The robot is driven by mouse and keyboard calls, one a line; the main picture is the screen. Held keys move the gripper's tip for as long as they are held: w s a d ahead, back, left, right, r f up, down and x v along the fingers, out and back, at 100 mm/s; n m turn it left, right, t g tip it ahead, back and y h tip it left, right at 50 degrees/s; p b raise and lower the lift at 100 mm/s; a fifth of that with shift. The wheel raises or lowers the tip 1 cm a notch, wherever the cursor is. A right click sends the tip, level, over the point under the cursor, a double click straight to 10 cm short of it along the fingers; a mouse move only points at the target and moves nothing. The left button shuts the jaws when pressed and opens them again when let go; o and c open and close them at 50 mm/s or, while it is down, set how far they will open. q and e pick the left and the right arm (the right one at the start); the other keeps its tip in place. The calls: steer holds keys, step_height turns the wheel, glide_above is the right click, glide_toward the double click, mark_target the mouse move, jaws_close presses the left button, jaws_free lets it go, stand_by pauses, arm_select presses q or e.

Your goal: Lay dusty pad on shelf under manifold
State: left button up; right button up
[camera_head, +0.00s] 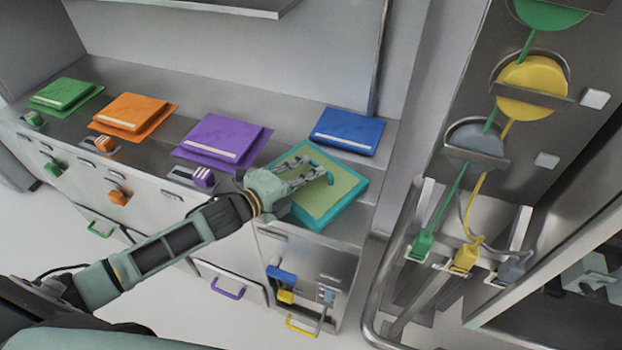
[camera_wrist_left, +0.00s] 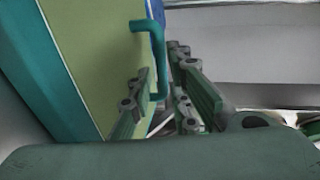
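A pad with a teal edge and an olive face (camera_head: 344,206) lies on the right end of the steel counter. It has a teal handle, which stands up from the olive face in the left wrist view (camera_wrist_left: 150,27). My left gripper (camera_head: 318,176) reaches over the pad from the left, with its fingers at the handle. In the wrist view, the fingers (camera_wrist_left: 160,100) are apart, and the handle's lower end shows between them; I cannot tell whether they touch it. No part is clearly labelled as the manifold. My right gripper is not in view.
Blue (camera_head: 346,128), purple (camera_head: 218,139), orange (camera_head: 130,112) and green (camera_head: 62,94) pads lie along the counter (camera_head: 170,90). At right, a metal panel holds green, yellow (camera_head: 533,84) and grey discs with cables to plugs below. A metal rail (camera_head: 377,285) stands right of the counter.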

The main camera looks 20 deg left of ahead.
mark_target(318, 165)
arm_select(q)
steer(key=p+x, duration=0.1)
steer(key=x, duration=0.3)
steer(key=shift+d, duration=0.1)
steer(key=shift+c, duration=0.2)
jaws_close()
